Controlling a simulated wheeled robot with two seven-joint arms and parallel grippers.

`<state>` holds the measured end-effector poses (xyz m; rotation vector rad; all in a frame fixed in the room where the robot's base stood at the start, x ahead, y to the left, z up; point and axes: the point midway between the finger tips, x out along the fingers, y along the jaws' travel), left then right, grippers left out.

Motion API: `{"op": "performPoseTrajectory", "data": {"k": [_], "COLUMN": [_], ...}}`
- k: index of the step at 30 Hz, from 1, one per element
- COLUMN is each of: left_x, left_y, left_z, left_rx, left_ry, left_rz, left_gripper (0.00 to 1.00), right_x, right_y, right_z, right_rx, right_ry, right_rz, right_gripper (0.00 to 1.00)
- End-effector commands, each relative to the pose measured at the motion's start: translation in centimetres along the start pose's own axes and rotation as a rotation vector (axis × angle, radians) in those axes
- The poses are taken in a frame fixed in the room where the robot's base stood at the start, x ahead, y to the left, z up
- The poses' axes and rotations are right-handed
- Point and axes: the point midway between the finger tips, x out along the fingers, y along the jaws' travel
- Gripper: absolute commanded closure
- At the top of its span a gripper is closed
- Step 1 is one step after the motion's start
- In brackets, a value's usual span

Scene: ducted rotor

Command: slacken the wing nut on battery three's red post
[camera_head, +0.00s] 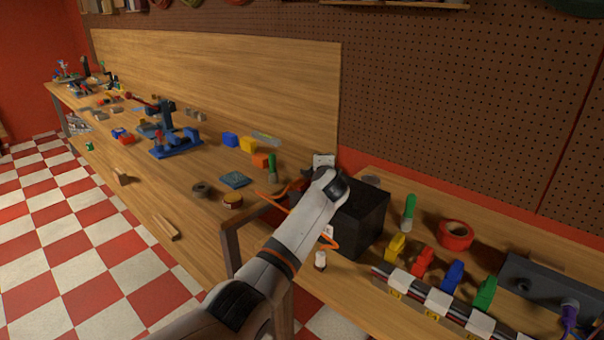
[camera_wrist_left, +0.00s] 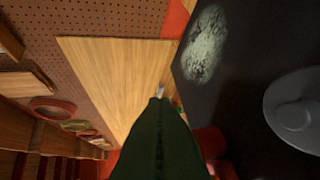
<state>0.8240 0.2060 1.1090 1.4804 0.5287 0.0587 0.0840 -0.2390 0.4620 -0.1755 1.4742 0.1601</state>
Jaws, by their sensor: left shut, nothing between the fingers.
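A black box-shaped battery (camera_head: 362,222) stands on the bench, partly covered by my left arm. I cannot read a number on it. In the left wrist view a dark surface (camera_wrist_left: 240,110), probably its top or side, fills the right, with a pale crusty patch (camera_wrist_left: 205,45) and a grey round disc (camera_wrist_left: 295,112). A blurred red part (camera_wrist_left: 215,145) shows beside my fingers; I cannot tell whether it is the red post. No wing nut can be made out. My left gripper (camera_wrist_left: 160,100) is shut and empty near the battery. In the head view my wrist hides its fingertips.
An orange cable (camera_head: 333,246) loops beside the battery. A gap separates this bench from the longer cluttered bench (camera_head: 190,215). A pegboard wall (camera_head: 450,100) rises behind.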

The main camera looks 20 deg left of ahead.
Motion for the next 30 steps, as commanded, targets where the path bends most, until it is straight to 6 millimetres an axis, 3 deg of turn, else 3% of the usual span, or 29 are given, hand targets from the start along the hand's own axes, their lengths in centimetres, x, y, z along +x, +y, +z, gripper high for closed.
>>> {"op": "performPoseTrajectory", "data": {"k": [30], "left_x": [0.01], "left_y": [-0.02], "left_z": [0.00], "left_rx": [0.000], "left_ry": [0.000], "left_rz": [0.000], "left_gripper": [1.00], "right_x": [0.02], "right_y": [0.58], "right_z": [0.12], "right_rx": [0.002], "right_ry": [-0.002], "right_rz": [0.007], "right_gripper": [0.64]}}
